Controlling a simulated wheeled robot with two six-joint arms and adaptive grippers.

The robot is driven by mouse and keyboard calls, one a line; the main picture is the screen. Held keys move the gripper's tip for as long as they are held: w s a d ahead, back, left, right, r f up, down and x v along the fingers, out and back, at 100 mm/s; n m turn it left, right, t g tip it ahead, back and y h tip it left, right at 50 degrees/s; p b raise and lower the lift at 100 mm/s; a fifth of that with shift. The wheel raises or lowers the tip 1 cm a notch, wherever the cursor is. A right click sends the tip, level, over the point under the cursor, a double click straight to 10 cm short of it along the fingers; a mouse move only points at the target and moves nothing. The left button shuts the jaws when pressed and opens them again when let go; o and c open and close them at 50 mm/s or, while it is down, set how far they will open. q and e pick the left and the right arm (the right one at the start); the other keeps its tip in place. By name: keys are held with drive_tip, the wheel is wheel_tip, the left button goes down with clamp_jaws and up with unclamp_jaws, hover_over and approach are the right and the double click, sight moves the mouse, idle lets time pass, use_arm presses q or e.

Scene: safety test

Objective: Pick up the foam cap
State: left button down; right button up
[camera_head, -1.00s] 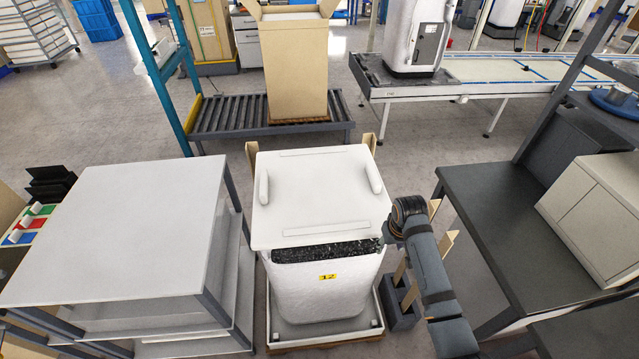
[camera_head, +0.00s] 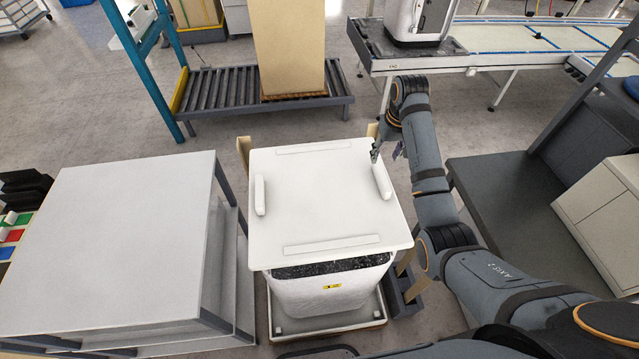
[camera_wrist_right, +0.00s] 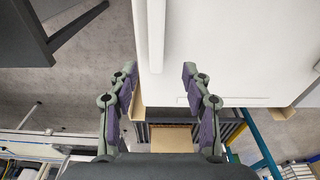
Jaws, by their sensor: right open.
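The foam cap (camera_head: 318,198) is a white square slab with raised ridges along its edges. My right gripper (camera_head: 376,155) is at the cap's far right corner, close to the end of the right ridge (camera_head: 382,182). In the right wrist view the gripper (camera_wrist_right: 160,80) is open and empty, with its fingers spread on both sides of the line of the white ridge (camera_wrist_right: 156,35). Whether the fingertips touch the cap cannot be told. My left gripper is not in view.
A white table (camera_head: 115,240) stands to the left, a dark bench (camera_head: 505,200) with a pale cabinet to the right. Behind are a roller conveyor (camera_head: 225,95) with a tall carton (camera_head: 290,50) and a white conveyor (camera_head: 510,50). Tan posts (camera_head: 244,155) flank the box.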

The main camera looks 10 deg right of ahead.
sight(383, 176)
drive_tip(key=shift+s+f, duration=0.15)
drive_tip(key=shift+f, duration=0.1)
drive_tip(key=f, duration=0.1)
drive_tip(key=f+p, duration=0.1)
drive_tip(key=f, duration=0.2)
drive_tip(key=shift+s, duration=0.3)
drive_tip(key=shift+w+f, duration=0.2)
drive_tip(key=shift+s+d+f+p, duration=0.1)
drive_tip(key=shift+d+f+p, duration=0.1)
drive_tip(key=shift+f+p, duration=0.75)
wheel_tip(383, 176, down, 2)
drive_tip(key=shift+s+d+f+p, duration=0.1)
drive_tip(key=shift+f+p, duration=0.1)
drive_tip(key=shift+p, duration=0.25)
drive_tip(key=shift+f, duration=0.45)
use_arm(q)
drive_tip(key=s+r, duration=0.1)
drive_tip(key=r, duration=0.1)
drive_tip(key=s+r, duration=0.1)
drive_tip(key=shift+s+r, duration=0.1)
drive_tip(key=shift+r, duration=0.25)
use_arm(e)
clamp_jaws()
